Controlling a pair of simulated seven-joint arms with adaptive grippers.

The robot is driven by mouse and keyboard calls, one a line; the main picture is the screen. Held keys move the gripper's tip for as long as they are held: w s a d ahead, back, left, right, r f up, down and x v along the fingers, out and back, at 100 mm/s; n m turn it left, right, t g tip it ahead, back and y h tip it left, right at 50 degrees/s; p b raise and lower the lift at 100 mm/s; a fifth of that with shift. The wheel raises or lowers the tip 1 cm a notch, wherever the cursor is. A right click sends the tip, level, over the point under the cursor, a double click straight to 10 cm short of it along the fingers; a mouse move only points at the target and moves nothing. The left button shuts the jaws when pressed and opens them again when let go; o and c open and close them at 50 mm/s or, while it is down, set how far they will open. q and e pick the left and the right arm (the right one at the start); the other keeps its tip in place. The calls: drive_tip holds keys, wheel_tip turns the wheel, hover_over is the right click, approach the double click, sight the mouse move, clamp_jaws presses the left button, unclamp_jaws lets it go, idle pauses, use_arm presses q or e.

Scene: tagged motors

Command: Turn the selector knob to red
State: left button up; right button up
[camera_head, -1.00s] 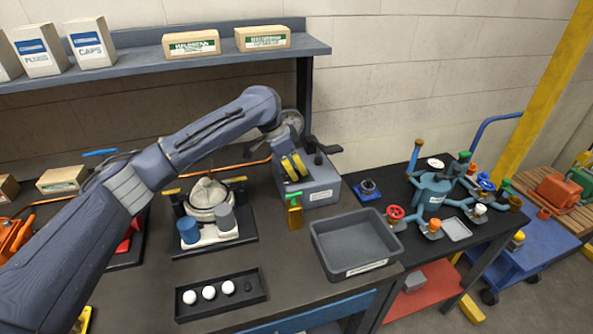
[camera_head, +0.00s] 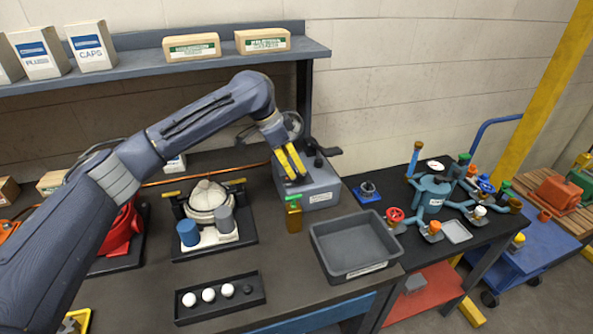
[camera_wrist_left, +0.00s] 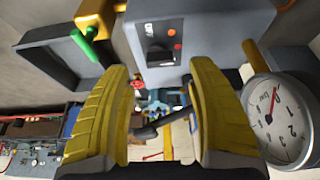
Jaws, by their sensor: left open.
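The grey control box (camera_head: 322,188) stands at the back of the bench, and its front is partly behind my left gripper (camera_head: 291,163). In the left wrist view, its face (camera_wrist_left: 195,28) carries a dark selector knob (camera_wrist_left: 159,56) with small red and orange spots beside it. The knob's pointer direction is too small to read. My left gripper also shows in the wrist view (camera_wrist_left: 164,118), its yellow-padded fingers open and apart, with the knob beyond them. No contact with the knob shows. My right gripper is not in view.
A round gauge (camera_wrist_left: 278,117) is close beside one finger. A dark lever (camera_head: 330,150) rises from the box. A brass valve with a green handle (camera_head: 294,214) and a grey bin (camera_head: 387,262) stand nearby. A pump fixture (camera_head: 247,229) is left.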

use_arm(q)
drive_tip(key=w+v, duration=0.1)
drive_tip(key=v, duration=0.6)
drive_tip(key=shift+s+r, duration=0.25)
drive_tip(key=shift+s, duration=0.3)
